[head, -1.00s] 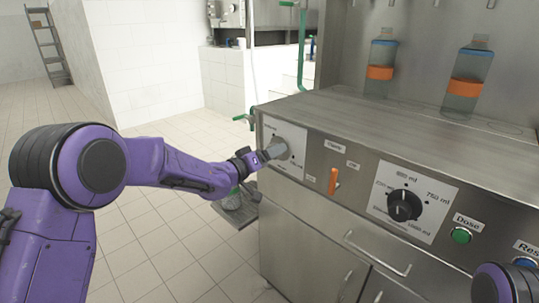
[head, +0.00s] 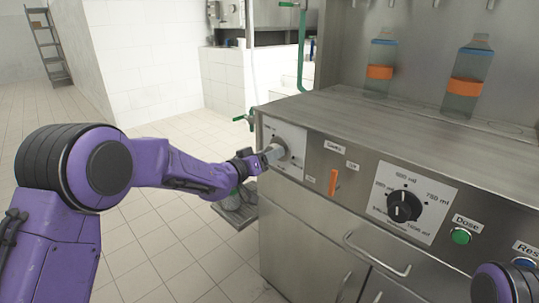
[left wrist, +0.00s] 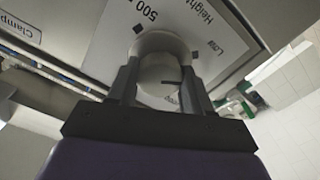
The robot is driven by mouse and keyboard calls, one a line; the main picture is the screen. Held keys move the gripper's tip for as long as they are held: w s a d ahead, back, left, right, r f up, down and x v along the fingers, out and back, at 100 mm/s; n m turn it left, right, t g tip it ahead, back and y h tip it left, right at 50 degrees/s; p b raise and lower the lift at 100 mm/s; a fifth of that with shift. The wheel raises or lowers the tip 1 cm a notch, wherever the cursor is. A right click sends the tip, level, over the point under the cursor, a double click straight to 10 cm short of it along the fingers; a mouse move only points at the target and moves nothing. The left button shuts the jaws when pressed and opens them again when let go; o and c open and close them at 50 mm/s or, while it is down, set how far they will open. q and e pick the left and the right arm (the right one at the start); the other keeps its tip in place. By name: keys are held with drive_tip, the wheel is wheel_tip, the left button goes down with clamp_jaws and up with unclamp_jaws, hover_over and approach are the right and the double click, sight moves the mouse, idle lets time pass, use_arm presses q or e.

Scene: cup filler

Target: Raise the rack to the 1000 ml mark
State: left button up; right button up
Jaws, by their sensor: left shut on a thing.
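My left gripper (head: 264,159) is shut on the pale round knob (head: 279,149) of the white dial plate at the left end of the steel machine's front. In the left wrist view the two fingers of the gripper (left wrist: 158,93) straddle the knob (left wrist: 159,68), which has a dark pointer line. The plate (left wrist: 215,55) reads "Height", "Low" and "500" there; the other marks are hidden. I cannot tell which part is the rack. My right gripper is out of view; only a bit of that arm shows at the lower right.
An orange lever (head: 333,182), a black volume dial (head: 404,206) and a green button (head: 461,236) sit further right. Two bottles with orange bands (head: 380,72) (head: 465,87) stand behind the top. Door handles (head: 375,254) jut out below.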

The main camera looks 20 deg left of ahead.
use_arm(q)
drive_tip(key=shift+m+b, duration=2.25)
drive_tip(key=shift+m, duration=4.65)
drive_tip(key=o, duration=1)
drive_tip(key=shift+o, duration=0.2)
drive_tip(key=shift+a, duration=0.1)
